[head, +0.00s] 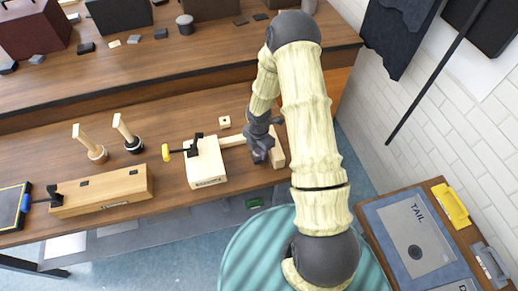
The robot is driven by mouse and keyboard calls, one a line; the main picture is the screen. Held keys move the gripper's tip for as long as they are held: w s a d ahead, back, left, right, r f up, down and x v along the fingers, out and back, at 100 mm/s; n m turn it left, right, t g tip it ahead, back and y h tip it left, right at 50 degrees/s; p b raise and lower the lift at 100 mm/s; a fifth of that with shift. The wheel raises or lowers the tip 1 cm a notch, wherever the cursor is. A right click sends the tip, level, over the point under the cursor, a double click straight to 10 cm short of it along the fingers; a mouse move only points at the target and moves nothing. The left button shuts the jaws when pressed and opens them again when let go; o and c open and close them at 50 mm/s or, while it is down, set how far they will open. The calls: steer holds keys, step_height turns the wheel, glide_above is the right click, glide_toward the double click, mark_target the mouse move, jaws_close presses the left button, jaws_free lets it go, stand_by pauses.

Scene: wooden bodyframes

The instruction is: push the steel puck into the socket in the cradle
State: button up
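I cannot pick out the steel puck for certain in the head view. A pale wooden block (206,166) with a dark clamp and a yellow-tipped handle stands on the bench and may be the cradle; no socket shows clearly. A pale wooden bar runs from its right side towards a second pale piece (278,150). My gripper (259,157) is low over the bench, pointing down, just left of that piece. The fingers are dark and small, so whether they hold or touch anything is unclear. My forearm hides the area to their right.
A longer wooden block (102,192) with a blue-handled clamp lies at left. Two wooden-handled tools (97,153) (133,145) stand behind it. A small square with a hole (224,122) lies behind the pale block. A panel marked TAIL (397,222) with a dark oval is at right.

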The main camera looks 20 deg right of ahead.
mark_target(259, 151)
steer(key=o, duration=0.5)
steer(key=shift+o, duration=0.2)
step_height(259, 151, up, 17)
steer(key=shift+r, duration=0.2)
stand_by(1.2)
steer(key=s+r+m+t, duration=0.1)
steer(key=s+r+m, duration=0.3)
steer(key=s+m, duration=0.3)
steer(key=s+r+m+t, duration=0.1)
steer(key=s+r+m, duration=0.4)
steer(key=m, duration=1.2)
steer(key=shift+s+r+t, duration=0.2)
steer(key=shift+s+t, duration=0.1)
steer(key=shift+s, duration=0.9)
